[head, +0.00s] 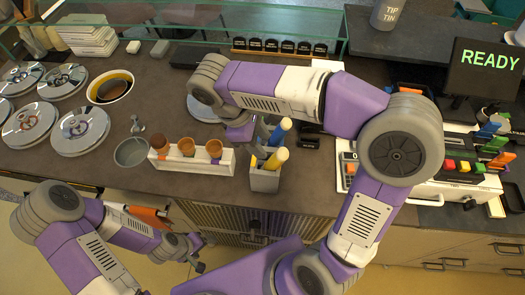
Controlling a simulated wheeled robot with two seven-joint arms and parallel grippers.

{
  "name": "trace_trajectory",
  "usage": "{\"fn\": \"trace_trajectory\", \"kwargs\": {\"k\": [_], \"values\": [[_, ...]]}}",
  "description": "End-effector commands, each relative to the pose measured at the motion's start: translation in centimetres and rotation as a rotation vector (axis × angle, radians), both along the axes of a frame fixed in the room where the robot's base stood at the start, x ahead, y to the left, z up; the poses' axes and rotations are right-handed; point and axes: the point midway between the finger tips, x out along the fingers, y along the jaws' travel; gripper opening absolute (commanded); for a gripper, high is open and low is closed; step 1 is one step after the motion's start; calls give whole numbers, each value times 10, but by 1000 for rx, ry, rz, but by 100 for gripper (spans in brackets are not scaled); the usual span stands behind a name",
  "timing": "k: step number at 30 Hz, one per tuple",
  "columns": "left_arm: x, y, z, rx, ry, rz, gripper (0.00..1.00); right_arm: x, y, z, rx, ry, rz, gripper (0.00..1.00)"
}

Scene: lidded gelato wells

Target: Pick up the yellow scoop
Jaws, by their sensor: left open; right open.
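The yellow scoop shows as a thick yellow handle (276,159) leaning up to the right out of a light grey square holder (264,180) at the counter's front edge. Its lower end is hidden in the holder. A blue handle (280,131) leans in the same way just behind it. My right gripper (260,134) is open, just behind and left of the yellow handle; its fingers are partly hidden and contact cannot be told. My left gripper (190,253) is open and empty, low in front of the counter, left of the holder.
A white rack with cones (192,163) stands left of the holder, a grey bowl (131,152) beside it. Lidded round wells (80,129) fill the left. My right arm spans the middle of the counter.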

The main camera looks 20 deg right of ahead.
Motion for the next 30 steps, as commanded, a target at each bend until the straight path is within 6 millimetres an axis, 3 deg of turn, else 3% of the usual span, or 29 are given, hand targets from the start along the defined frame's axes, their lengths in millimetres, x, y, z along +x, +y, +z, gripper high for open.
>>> {"fn": "trace_trajectory", "kwargs": {"k": [1,6,12,23,30], "values": [[0,0,-5,0,0,0,80,-4,-4,10,-25,-12,5,45],[0,0,-27,0,1,0,80,-4,-4,-16,-24,-2,3,45],[-1,0,-43,0,1,0,80,-4,-3,-32,-23,-2,2,45],[0,0,-52,0,0,0,80,-7,-15,-61,-23,0,0,45],[0,0,-62,0,0,0,80,-10,-31,-93,-23,0,1,45]]}}
